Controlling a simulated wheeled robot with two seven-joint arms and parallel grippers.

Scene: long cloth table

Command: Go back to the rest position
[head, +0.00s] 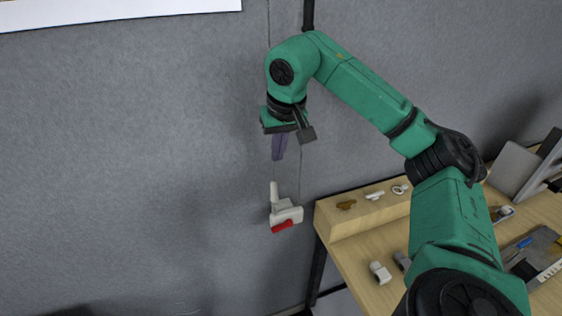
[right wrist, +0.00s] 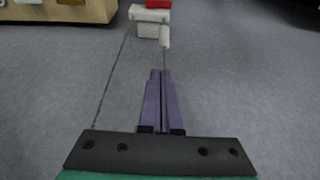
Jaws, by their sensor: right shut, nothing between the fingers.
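My right gripper (head: 278,158) hangs from the green right arm in the upper middle of the head view, left of the table. Its two purple fingers are together, with nothing between them. The closed fingertips also show in the right wrist view (right wrist: 160,75), pointing away from the camera. A white and red object (head: 287,213) is below the gripper in the head view, apart from the fingers. It also shows beyond the fingertips in the right wrist view (right wrist: 151,16). I cannot tell what supports it. My left gripper is not in view.
The wooden table (head: 352,262) is at the right, partly hidden by my right arm. A long wooden block (head: 336,222) along its edge carries several small parts. A white-grey part (head: 380,272) lies on the tabletop. Left of the table is open grey surface.

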